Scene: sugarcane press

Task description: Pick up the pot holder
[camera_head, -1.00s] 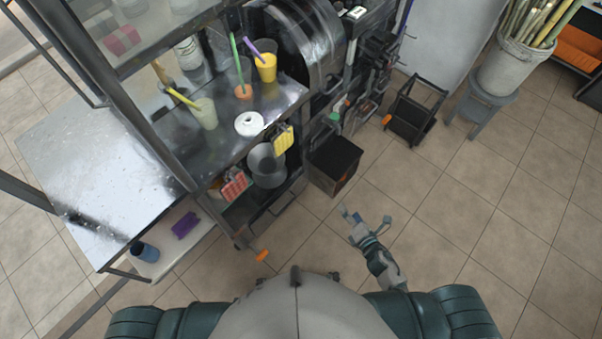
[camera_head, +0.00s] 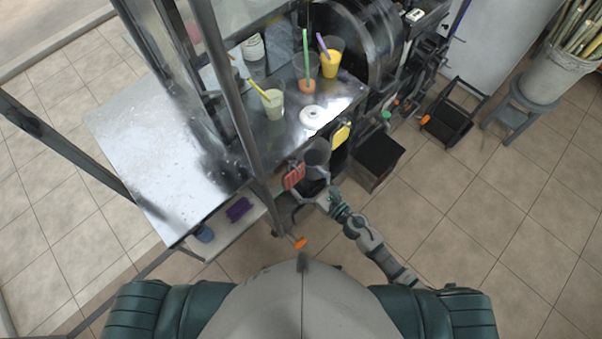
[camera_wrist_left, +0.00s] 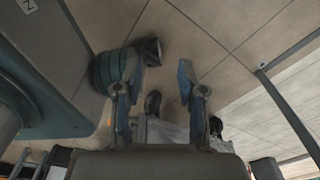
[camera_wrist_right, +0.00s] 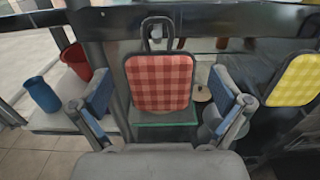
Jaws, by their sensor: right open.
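A red checkered pot holder (camera_wrist_right: 160,82) hangs upright by its dark loop in the middle of the right wrist view; in the head view it shows (camera_head: 294,176) at the stall's front side. A yellow checkered pot holder (camera_wrist_right: 298,80) hangs to its right, also seen in the head view (camera_head: 341,134). My right gripper (camera_head: 325,197) is open and empty. In the right wrist view its fingers (camera_wrist_right: 163,92) stand on either side of the red pot holder, without visible contact. My left gripper (camera_wrist_left: 160,92) is open and empty above the floor, in its wrist view.
A metal bar (camera_wrist_right: 215,22) runs above the pot holders. A red cup (camera_wrist_right: 76,62) and a blue cup (camera_wrist_right: 42,94) stand on a shelf at left. A metal pot (camera_head: 317,152) is near the red pot holder. A black bin (camera_head: 378,158) stands right of the gripper.

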